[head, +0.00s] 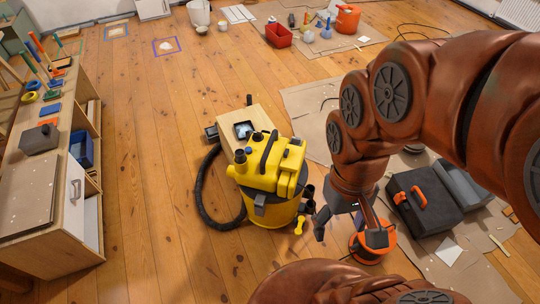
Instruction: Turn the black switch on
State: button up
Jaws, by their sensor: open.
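I cannot clearly pick out the black switch. A light wooden box (260,119) stands on the floor in the middle, with a dark-framed panel (243,130) on top that could hold a switch. A yellow vacuum (268,167) with black fittings stands in front of the box and hides part of it. My gripper (347,229) is open and empty, low at the right of the vacuum. Its fingers point down and are apart from the vacuum. An orange and black tool (370,244) lies below and behind the right finger.
A black toolbox (420,205) with an orange handle is right of my gripper. A wooden shelf unit (58,245) runs along the left. A black hose (203,190) curls left of the vacuum. Floorboards between shelf and vacuum are clear.

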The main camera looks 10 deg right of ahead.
aim_at(258, 136)
jog(key=u, duration=0.35)
jog(key=i, duration=0.85)
